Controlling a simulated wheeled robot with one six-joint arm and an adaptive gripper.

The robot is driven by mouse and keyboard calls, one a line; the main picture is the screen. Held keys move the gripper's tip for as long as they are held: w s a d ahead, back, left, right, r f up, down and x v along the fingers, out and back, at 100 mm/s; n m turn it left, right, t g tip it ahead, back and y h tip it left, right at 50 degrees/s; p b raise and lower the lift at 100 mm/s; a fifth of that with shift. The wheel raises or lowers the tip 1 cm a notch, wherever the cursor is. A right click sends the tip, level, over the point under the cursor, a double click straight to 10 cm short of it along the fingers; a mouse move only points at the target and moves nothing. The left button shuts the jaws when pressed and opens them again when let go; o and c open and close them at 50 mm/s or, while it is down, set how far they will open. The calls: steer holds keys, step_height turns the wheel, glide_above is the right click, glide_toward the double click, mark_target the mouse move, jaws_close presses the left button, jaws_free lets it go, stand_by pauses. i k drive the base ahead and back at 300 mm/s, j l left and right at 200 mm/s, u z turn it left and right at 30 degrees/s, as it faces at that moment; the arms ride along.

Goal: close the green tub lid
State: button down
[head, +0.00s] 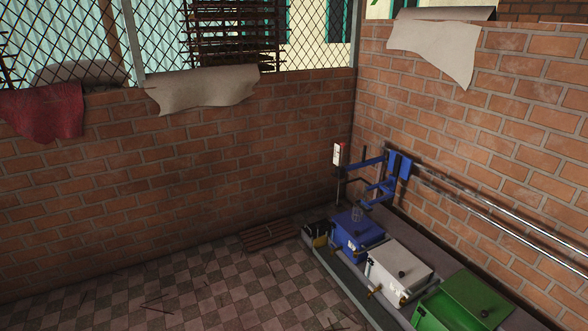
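The green tub (429,318) stands at the bottom right in the head view, last in a row of tubs along the right brick wall. The bottom edge of the picture cuts it off. Its green lid (466,292) is a flat panel with a dark knob (485,313). A strip of brighter green shows at the left of the lid. I cannot tell for sure whether this is the tub's inside or its front wall, nor how far the lid is open. My gripper is not in view.
A white tub (389,259) and a blue tub (350,237) stand beside the green one, with brass-coloured fittings in front. Blue machinery (385,180) and metal pipes (500,220) are on the right wall. The checkered floor (210,290) at the left is mostly clear.

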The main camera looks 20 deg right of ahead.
mark_target(488, 306)
steer(key=i+z, duration=0.2)
steer(key=i, duration=0.45)
steer(key=i+j+z, duration=0.15)
steer(key=i, duration=0.5)
steer(key=i+z, duration=0.2)
steer(key=z, duration=0.2)
steer(key=i+z, duration=0.15)
steer(key=z, duration=0.2)
steer(key=i+j+z, duration=0.1)
steer(key=z, duration=0.3)
steer(key=i+j+z, duration=0.15)
steer(key=z, duration=0.25)
steer(key=i+j+z, duration=0.1)
steer(key=i+z, duration=0.2)
steer(key=z, duration=0.2)
steer(key=i+j+z, duration=0.2)
steer(key=z, duration=0.25)
steer(key=i, duration=0.1)
